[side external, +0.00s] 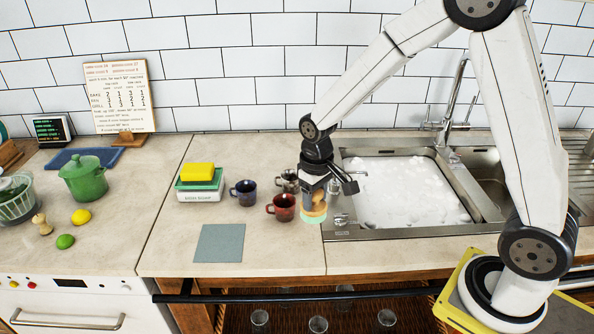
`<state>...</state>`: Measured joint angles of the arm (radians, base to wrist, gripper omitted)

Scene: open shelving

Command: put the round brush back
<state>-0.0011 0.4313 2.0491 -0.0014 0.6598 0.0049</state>
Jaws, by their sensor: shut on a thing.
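My gripper (312,205) points down at the counter's edge beside the sink, shut on the round brush (319,199). The brush has a tan, wooden-looking body, partly hidden by the fingers. A pale green round piece (314,219) shows directly below it, at counter level. I cannot tell whether this is part of the brush or a separate dish, or whether the two touch.
A dark red mug (281,208) stands just left of my gripper, with a grey-brown mug (287,181) behind and a dark blue mug (244,192) farther left. The foam-filled sink (400,190) lies right. A grey cloth (219,243) lies front left; the counter between is clear.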

